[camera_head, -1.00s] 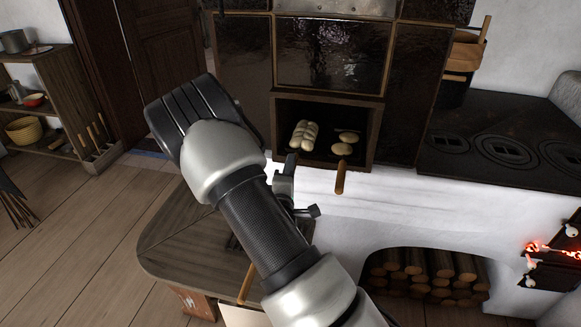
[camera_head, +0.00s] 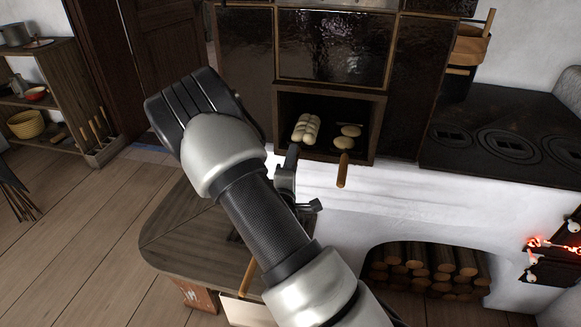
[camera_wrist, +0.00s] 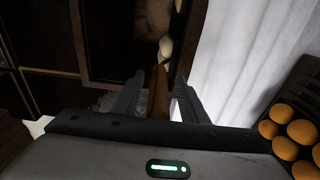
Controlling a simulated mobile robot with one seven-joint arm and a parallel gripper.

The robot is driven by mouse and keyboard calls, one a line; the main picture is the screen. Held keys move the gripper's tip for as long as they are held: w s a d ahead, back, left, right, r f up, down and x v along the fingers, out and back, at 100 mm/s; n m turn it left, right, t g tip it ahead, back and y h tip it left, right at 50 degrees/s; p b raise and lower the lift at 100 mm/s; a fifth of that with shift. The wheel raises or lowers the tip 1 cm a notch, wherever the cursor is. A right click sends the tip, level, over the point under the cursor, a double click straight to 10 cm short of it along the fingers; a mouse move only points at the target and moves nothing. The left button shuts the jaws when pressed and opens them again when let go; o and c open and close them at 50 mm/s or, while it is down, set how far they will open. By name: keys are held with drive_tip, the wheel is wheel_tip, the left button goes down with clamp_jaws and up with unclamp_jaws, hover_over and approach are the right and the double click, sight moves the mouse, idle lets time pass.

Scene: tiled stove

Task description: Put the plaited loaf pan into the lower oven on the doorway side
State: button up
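The plaited loaf (camera_head: 306,129) is pale and lies at the left in the open oven compartment (camera_head: 381,125); its dark pan is hard to make out and its handle is hidden in the head view. Pale bread (camera_wrist: 165,48) shows just beyond the handle.
Two round loaves (camera_head: 348,137) lie to the right in the same compartment, with a wooden handle (camera_head: 342,170) sticking out. A wooden bench (camera_head: 185,235) stands below my arm. The black hob (camera_head: 500,140) is at the right, firewood (camera_head: 430,268) below. The doorway side is left.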

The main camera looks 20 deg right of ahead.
drive_tip(key=p+v, duration=0.2)
drive_tip(key=v, duration=1.5)
drive_tip(key=shift+s, duration=0.2)
drive_tip(key=p+v, duration=0.3)
drive_tip(key=v, duration=0.6)
drive_tip(key=shift+w+a, duration=0.2)
drive_tip(key=shift+a, duration=0.1)
drive_tip(key=shift+w, duration=0.1)
